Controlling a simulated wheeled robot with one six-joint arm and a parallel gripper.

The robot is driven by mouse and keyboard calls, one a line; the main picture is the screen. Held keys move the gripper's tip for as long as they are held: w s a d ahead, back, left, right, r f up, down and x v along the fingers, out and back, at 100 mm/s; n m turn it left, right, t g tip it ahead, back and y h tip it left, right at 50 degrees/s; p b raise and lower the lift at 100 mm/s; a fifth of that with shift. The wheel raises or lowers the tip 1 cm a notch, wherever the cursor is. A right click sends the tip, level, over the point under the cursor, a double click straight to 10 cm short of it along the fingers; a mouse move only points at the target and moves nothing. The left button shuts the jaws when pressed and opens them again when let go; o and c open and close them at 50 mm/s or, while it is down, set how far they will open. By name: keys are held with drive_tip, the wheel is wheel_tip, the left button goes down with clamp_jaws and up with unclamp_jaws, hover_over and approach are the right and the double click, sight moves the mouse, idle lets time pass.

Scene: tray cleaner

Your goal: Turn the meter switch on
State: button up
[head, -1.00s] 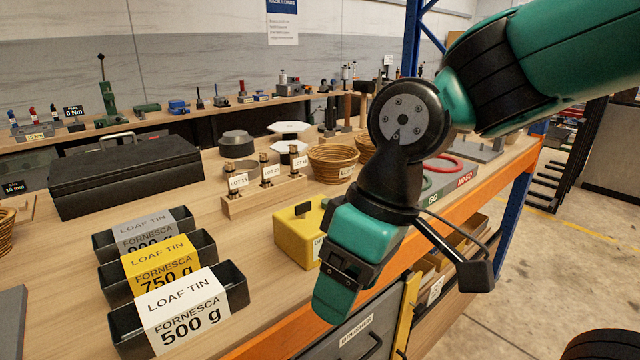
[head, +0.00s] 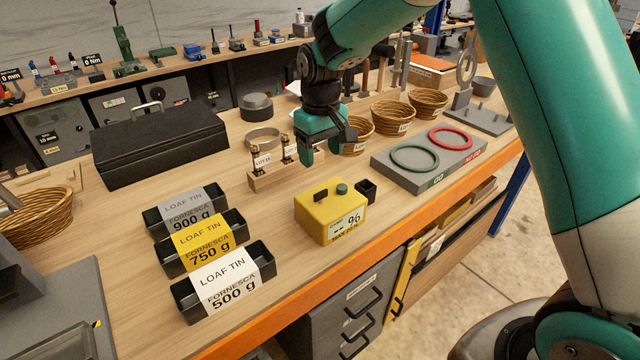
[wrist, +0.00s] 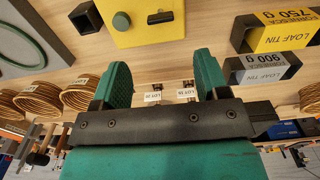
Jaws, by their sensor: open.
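The meter is a yellow box (head: 318,226) on the bench, with a front display reading "-- %" and the words "MAX 20 N". On its top are a small black switch (head: 320,196) and a round green knob (head: 342,188). The wrist view shows the yellow meter (wrist: 185,32) at the top, with the black switch (wrist: 160,17) beside the green knob (wrist: 121,21). My gripper (head: 308,152) hangs above and behind the meter, apart from it. In the wrist view my gripper (wrist: 162,75) has its two green fingers spread, with nothing between them.
A small black open cup (head: 367,190) stands right beside the meter. Three loaf tins (head: 262,262) lie to the left. A wooden block with labelled pieces (head: 262,180) is behind, near my gripper. A grey board with rings (head: 385,165) and wicker baskets (head: 392,118) are to the right.

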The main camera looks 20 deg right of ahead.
sight(321, 192)
wheel_tip(321, 192, down, 11)
drive_tip(key=p, duration=0.3)
drive_tip(key=shift+r, duration=0.1)
drive_tip(key=c, duration=0.9)
